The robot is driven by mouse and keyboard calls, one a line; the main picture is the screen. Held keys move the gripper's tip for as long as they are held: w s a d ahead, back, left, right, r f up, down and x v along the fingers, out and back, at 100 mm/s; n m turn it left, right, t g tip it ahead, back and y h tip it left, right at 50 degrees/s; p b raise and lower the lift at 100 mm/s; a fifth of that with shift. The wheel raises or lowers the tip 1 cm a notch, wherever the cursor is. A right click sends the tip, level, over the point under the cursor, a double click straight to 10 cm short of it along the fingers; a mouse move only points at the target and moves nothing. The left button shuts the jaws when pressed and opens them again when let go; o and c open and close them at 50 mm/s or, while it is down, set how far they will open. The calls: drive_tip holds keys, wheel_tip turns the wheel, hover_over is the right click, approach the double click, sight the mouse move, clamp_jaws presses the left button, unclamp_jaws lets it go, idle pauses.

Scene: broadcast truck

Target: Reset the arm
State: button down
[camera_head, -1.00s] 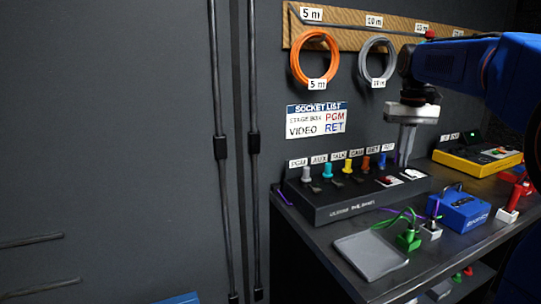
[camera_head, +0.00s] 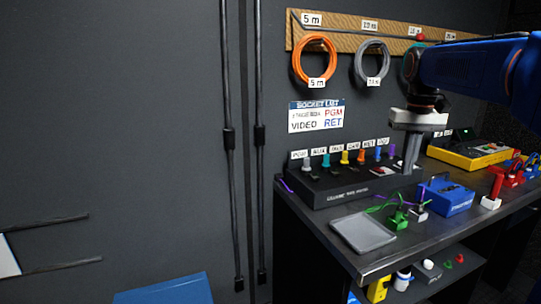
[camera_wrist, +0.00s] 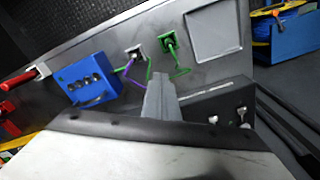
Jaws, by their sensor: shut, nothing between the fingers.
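My blue arm (camera_head: 470,62) reaches in from the right of the head view. My gripper (camera_head: 411,168) points down with its grey fingers together, in front of the right end of the black socket panel (camera_head: 345,190). Nothing shows between the fingers. In the wrist view the fingers (camera_wrist: 160,80) also lie closed, with the panel beside them at lower right. Whether the fingertips touch the panel or bench cannot be told.
A blue box (camera_head: 446,197), green plug (camera_head: 399,219) and grey tray (camera_head: 362,231) lie on the bench. A yellow case (camera_head: 470,156) and red connectors (camera_head: 497,184) stand right. Cable coils (camera_head: 314,60) hang behind. A shelf below holds small items.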

drive_tip(key=s+a+f, duration=0.1)
drive_tip(key=s+f, duration=0.2)
drive_tip(key=s, duration=0.2)
drive_tip(key=s+a+f+t, duration=0.1)
drive_tip(key=s+a+f, duration=0.1)
drive_tip(key=s, duration=0.3)
drive_tip(key=s+a+f+t, duration=0.1)
drive_tip(key=s+a+f, duration=0.1)
drive_tip(key=s, duration=0.4)
drive_tip(key=shift+a+f+n, duration=0.25)
drive_tip(key=shift+f+n, duration=0.15)
drive_tip(key=shift+f, duration=0.4)
drive_tip(key=s+a+f+t, duration=0.2)
drive_tip(key=s+f, duration=0.9)
drive_tip(key=f, duration=0.1)
drive_tip(key=shift+s+a+f+n, duration=0.2)
drive_tip(key=shift+s+f+n, duration=0.1)
drive_tip(key=shift+s+f, duration=0.1)
drive_tip(key=shift+r, duration=0.1)
